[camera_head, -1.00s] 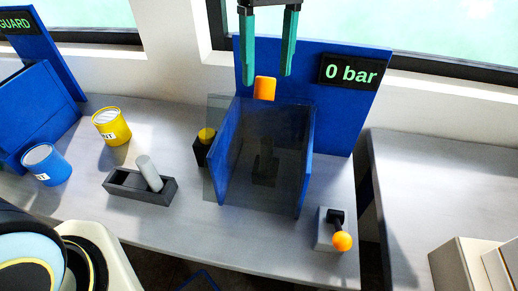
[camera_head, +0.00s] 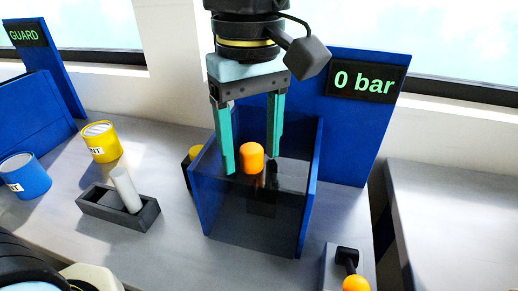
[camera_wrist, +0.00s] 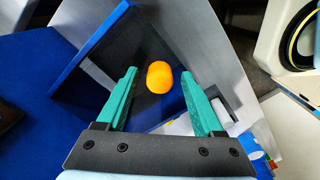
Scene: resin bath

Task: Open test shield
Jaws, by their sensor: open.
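The test shield (camera_head: 245,213) is a dark see-through panel across the blue-walled test box, and it also shows in the wrist view (camera_wrist: 112,58). An orange knob (camera_head: 251,157) stands out at its upper part. My gripper (camera_head: 250,168) is open, with one teal finger on each side of the knob in the head view. In the wrist view the knob (camera_wrist: 159,77) lies between the fingertips (camera_wrist: 159,73), with a gap on both sides. Contact with the knob is not visible. A dark fixture inside the box is dim behind the panel.
A "0 bar" display (camera_head: 362,82) is on the blue back panel. An orange-tipped lever (camera_head: 354,283) stands front right. A dark tray (camera_head: 100,208) with a pale cylinder, a yellow can (camera_head: 101,142) and a blue can (camera_head: 25,176) are left. A black-and-yellow button (camera_head: 194,155) sits beside the box.

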